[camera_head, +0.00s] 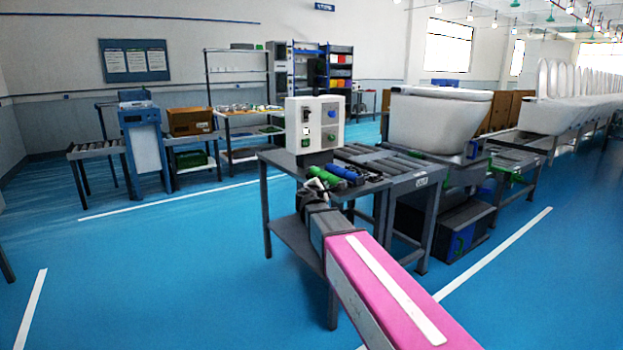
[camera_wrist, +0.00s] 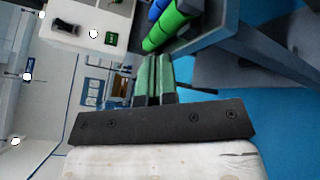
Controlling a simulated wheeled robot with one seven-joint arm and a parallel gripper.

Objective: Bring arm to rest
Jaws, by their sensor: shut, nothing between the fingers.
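My arm reaches from the lower right of the head view toward a grey work table (camera_head: 282,160). My gripper (camera_head: 316,186) is at its far end, in front of the table edge and partly lost against the tools behind it. In the wrist view my gripper (camera_wrist: 152,78) shows two green-padded fingers lying together, with nothing between them. Green and blue handled tools lie on the table; the green tool (camera_wrist: 163,28) also shows near the fingers in the wrist view, apart from them.
A white control box (camera_head: 315,122) with buttons stands on the table. Rollers and a conveyor with a toilet bowl (camera_head: 437,117) are to the right. A roller stand (camera_head: 96,147) and shelves are at the back left. Blue floor (camera_head: 170,270) is free at the left.

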